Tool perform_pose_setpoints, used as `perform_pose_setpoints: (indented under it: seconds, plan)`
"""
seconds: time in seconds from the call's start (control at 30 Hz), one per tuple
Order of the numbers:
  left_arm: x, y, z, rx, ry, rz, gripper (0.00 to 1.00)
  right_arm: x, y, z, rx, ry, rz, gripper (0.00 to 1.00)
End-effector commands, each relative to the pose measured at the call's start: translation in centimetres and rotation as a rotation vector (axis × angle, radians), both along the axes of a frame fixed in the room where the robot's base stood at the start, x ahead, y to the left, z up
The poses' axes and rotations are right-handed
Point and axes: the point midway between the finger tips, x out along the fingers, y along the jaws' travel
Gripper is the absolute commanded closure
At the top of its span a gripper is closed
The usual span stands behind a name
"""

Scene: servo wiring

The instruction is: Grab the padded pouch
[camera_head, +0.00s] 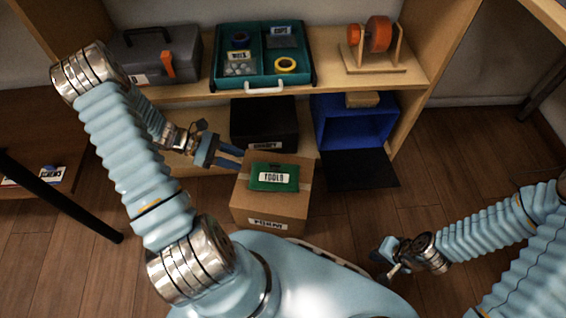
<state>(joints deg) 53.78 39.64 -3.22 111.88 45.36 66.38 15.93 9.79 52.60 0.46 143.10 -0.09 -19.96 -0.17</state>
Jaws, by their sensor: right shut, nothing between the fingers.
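A flat green item labelled TOOLS (273,177), which looks like the padded pouch, lies on top of a closed cardboard box (270,206) on the floor. My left gripper (238,157) is just left of and behind the pouch, with its two blue fingers apart and nothing between them. It does not appear to touch the pouch. My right gripper (383,265) hangs low at the right, away from the box, and is shut and empty.
The shelf behind holds a grey toolbox (162,56), a teal tray (262,84) and an orange spool on a wooden stand (377,36). Below are a black box (264,124) and an open blue bin (352,124).

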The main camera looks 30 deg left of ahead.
Motion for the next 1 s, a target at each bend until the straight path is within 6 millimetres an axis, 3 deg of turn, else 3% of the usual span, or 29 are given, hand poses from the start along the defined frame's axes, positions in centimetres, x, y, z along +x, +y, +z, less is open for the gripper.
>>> perform_pose_setpoints:
  seconds: [0.07, 0.13, 0.4, 1.0]
  plan:
    - [0.2, 0.7, 0.3, -0.027, -0.007, 0.035, 0.62, 0.0, 0.0, -0.3, 0.000, 0.000, -0.001, 1.00]
    - [0.6, 0.1, 0.2, -0.038, -0.010, 0.042, 0.62, 0.0, 0.0, -0.4, 0.000, 0.001, -0.001, 1.00]
    - [2.5, -4.8, -1.9, -0.037, -0.009, 0.036, 0.62, 0.0, 0.0, -1.0, 0.001, 0.003, 0.001, 1.00]
    - [5.0, -10.7, -4.7, -0.035, -0.010, 0.036, 0.62, -0.1, 0.2, -2.1, 0.005, 0.005, 0.002, 1.00]
